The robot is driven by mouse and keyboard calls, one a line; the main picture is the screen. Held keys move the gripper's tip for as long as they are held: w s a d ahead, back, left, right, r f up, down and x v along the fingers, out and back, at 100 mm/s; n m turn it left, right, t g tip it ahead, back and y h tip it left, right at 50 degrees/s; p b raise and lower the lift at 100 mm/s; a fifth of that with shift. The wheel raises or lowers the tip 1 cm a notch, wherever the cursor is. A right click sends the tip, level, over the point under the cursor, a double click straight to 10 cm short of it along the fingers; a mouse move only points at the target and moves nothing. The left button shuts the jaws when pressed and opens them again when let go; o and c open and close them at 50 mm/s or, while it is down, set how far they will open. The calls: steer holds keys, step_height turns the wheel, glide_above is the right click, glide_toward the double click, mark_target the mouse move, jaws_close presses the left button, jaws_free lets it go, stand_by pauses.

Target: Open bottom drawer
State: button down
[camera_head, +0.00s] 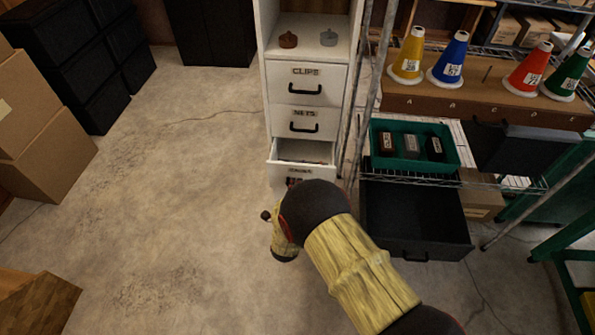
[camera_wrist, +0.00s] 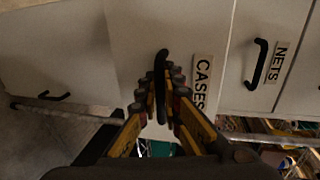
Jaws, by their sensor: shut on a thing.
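The white cabinet (camera_head: 271,117) has a column of drawers with black handles. The drawer labelled CASES (camera_head: 277,176), below the NETS drawer (camera_head: 318,114), stands partly open, and small contents show inside. In the wrist view its front (camera_wrist: 126,55) fills the middle, with the CASES label (camera_wrist: 202,82) beside its black handle (camera_wrist: 161,62). My gripper (camera_wrist: 160,88) is closed around this handle. In the head view my arm hides most of the gripper and the cabinet's lower part. Another white front with a dark handle (camera_wrist: 55,96) lies left in the wrist view.
The CLIPS drawer (camera_head: 296,86) and NETS drawer are shut. To the right, a wire rack holds a green bin (camera_head: 398,170) and coloured cones (camera_head: 450,58), above an open black drawer (camera_head: 415,222). Cardboard boxes (camera_head: 38,128) stand at left. The concrete floor between is clear.

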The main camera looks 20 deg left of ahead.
steer(key=f+v, duration=0.1)
steer(key=v, duration=0.7)
steer(key=shift+s+f, duration=0.4)
steer(key=shift+s, duration=0.15)
steer(key=shift+d, duration=0.15)
steer(key=c, duration=2.3)
jaws_free()
steer(key=v, duration=1.2)
